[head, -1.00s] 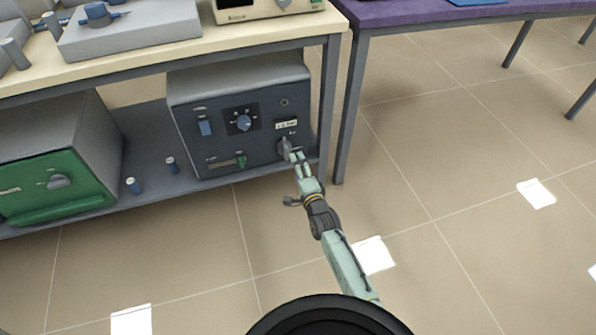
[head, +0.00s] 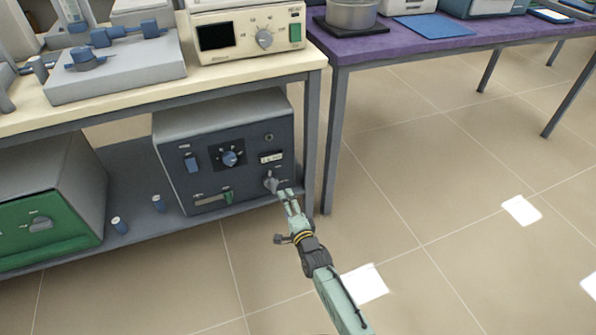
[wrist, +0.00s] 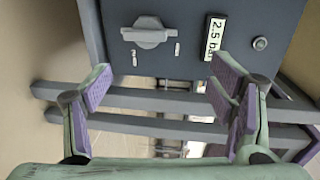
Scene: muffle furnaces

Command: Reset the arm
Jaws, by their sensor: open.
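My gripper (head: 285,195) is in front of the lower right of a grey unit with a dark front panel (head: 248,192), on the shelf under the bench. In the wrist view my gripper (wrist: 162,88) is open, its purple-padded fingers spread wide with nothing between them. A grey rotary knob (wrist: 148,34) shows on the panel beyond the fingertips, apart from them in the wrist view. It also shows by the fingertips in the head view (head: 269,182). A "2.5 bar" label (wrist: 215,37) is beside the knob.
A bench leg (head: 309,150) stands just right of the unit, close to a leg of the purple table (head: 335,140). A green-fronted box (head: 50,225) and two small blue-topped cylinders are to the left. The tiled floor (head: 420,200) at right is mostly open.

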